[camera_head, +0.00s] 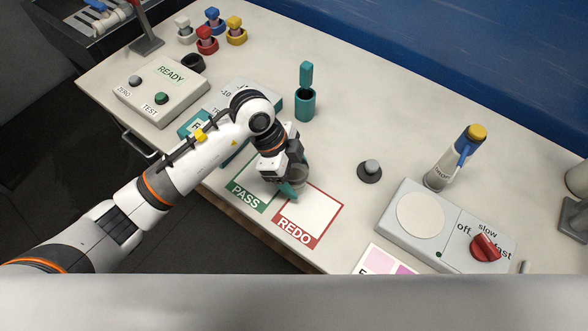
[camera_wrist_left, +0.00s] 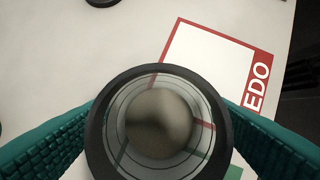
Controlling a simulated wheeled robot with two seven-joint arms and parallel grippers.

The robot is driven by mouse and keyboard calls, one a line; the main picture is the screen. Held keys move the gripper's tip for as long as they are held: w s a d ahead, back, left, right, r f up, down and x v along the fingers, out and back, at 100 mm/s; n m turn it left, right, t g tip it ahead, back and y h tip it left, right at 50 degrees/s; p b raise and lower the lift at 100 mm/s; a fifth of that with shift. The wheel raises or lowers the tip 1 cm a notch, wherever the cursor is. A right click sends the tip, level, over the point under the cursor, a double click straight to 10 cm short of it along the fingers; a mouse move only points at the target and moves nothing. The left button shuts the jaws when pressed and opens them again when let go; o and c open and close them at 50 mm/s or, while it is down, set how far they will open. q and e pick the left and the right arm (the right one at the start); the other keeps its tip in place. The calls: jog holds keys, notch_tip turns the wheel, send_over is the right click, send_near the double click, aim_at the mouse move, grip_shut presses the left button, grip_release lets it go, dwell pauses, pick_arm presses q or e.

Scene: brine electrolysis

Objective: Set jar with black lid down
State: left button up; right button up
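The jar with the black lid (camera_wrist_left: 158,125) is seen from above in the left wrist view, as a black ring around clear glass with a grey-beige round middle. Red and green mat lines show through the glass. My left gripper (camera_head: 289,183) has its teal fingers on both sides of the jar, against its rim. In the head view the jar (camera_head: 299,176) is partly hidden by the gripper, over the border between the green PASS mat (camera_head: 247,197) and the red REDO mat (camera_head: 317,215). I cannot tell whether its base touches the table. My right gripper is not in view.
A dark knobbed weight (camera_head: 370,170) stands right of the mats. Further right are a stirrer box (camera_head: 420,245) with a red knob and a yellow-capped bottle (camera_head: 452,160). A teal holder (camera_head: 305,104) stands behind. The READY box (camera_head: 160,88) is at the left.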

pick_arm(q)
jog(key=b+v, duration=0.1)
jog(key=v, duration=1.1)
dwell(0.4)
